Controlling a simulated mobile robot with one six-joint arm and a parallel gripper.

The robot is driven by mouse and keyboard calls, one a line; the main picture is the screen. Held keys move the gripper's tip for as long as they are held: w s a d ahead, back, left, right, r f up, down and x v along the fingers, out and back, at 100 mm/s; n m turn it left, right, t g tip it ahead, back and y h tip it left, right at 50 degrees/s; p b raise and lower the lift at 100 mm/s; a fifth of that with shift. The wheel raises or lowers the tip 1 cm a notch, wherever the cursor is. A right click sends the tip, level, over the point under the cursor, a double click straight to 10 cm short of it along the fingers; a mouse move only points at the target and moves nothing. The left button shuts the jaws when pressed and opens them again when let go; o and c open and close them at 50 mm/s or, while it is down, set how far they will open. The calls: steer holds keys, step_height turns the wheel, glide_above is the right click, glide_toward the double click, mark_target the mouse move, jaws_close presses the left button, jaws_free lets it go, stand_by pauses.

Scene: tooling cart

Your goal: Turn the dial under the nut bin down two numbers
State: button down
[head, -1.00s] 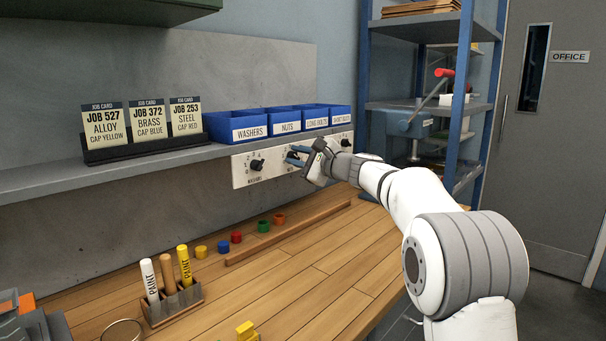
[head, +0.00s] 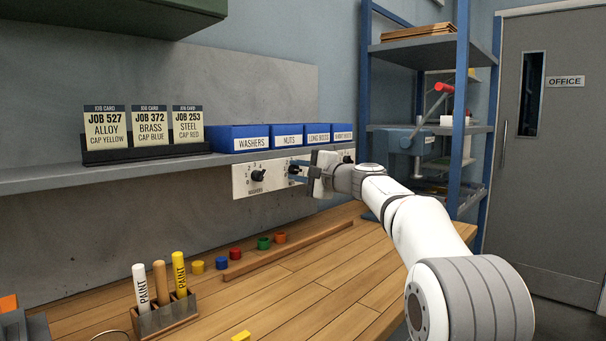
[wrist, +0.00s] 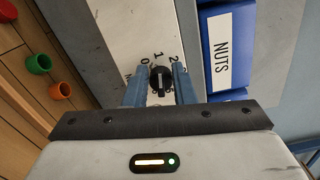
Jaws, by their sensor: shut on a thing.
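The nut bin is the blue bin labelled NUTS (head: 287,136) on the shelf; its label also shows in the wrist view (wrist: 222,48). Below it on the pale panel is a black dial (wrist: 160,80), with the figures 0, 1 and 2 readable around its far side. My gripper (head: 296,170) is at this dial. In the wrist view its two blue fingers (wrist: 160,86) stand on either side of the knob, shut on it. The knob's light pointer line runs roughly toward the 1, but its exact setting is hard to tell. In the head view my gripper partly covers the dial.
The washers dial (head: 258,175) sits just left on the same panel. Another dial (head: 347,159) shows to the right, beyond my gripper. Bins line the shelf edge (head: 120,175) above. Coloured caps (head: 235,254) and a paint marker holder (head: 168,316) stand on the bench below.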

steer(key=shift+r, duration=0.2)
steer(key=c, duration=1.2)
jaws_free()
steer(key=shift+w+f, duration=0.1)
steer(key=shift+f, duration=0.05)
steer(key=v, duration=0.7)
steer(key=shift+s+d+b, duration=0.25)
steer(key=shift+b, duration=0.1)
steer(key=shift+s, duration=0.1)
